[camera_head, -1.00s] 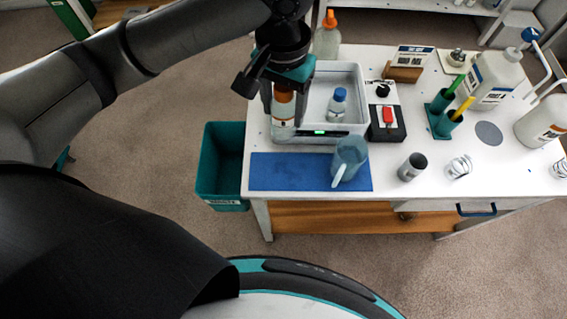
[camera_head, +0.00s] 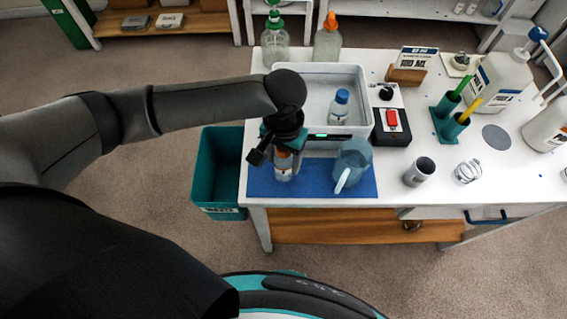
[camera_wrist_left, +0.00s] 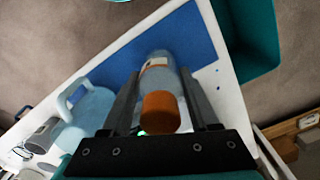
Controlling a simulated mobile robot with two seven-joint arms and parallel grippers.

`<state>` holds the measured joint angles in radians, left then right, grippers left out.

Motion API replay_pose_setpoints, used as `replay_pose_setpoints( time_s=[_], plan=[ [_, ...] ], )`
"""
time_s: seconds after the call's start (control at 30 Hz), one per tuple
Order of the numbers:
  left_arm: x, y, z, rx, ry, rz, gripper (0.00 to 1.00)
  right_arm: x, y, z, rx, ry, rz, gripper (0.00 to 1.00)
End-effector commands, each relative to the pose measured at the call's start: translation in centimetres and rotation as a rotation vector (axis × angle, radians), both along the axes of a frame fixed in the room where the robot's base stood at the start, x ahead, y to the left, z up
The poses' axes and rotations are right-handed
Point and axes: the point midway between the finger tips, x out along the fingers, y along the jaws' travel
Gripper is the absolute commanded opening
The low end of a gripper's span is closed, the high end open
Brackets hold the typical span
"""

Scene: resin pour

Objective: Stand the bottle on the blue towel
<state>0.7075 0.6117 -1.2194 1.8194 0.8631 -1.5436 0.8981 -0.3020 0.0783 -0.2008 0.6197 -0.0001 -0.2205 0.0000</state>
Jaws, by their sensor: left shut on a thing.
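The bottle, clear with an orange cap and a pale label (camera_head: 283,173), is upright in my left gripper (camera_head: 284,152) over the left part of the blue towel (camera_head: 318,188). In the left wrist view the fingers of my left gripper (camera_wrist_left: 165,100) are on both sides of the bottle (camera_wrist_left: 160,75), with the blue towel (camera_wrist_left: 188,32) beyond its base. I cannot tell whether the base touches the towel. My right gripper is not in view.
A translucent blue pitcher (camera_head: 354,160) stands on the towel's right part. Behind is a white tray (camera_head: 361,95) with a blue-capped bottle (camera_head: 339,106). A teal waste bin (camera_head: 215,165) is at the left. A grey cup (camera_head: 419,171) stands to the right.

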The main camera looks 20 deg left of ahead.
Motion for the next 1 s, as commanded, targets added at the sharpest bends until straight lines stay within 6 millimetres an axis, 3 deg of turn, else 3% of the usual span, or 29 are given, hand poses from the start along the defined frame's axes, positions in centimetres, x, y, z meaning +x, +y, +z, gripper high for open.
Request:
replay_pose_setpoints(
  time_s=[0.13, 0.5, 0.53, 0.77, 1.0],
  plan=[
    [0.0, 0.0, -2.3, 0.001, -0.001, 0.000, 0.00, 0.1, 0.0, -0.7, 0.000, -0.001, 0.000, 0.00],
    [0.0, 0.0, -2.5, -0.001, -0.001, 0.000, 0.00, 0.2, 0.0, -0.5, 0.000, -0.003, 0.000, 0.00],
    [0.0, 0.0, -2.6, 0.000, 0.000, 0.000, 0.63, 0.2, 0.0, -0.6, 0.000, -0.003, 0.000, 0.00],
    [0.0, 0.0, -2.6, 0.000, 0.000, 0.000, 0.89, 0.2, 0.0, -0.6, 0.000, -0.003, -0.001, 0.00],
    [0.0, 0.0, -2.5, 0.000, -0.001, 0.000, 0.91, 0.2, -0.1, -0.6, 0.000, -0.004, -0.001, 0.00]
  ],
)
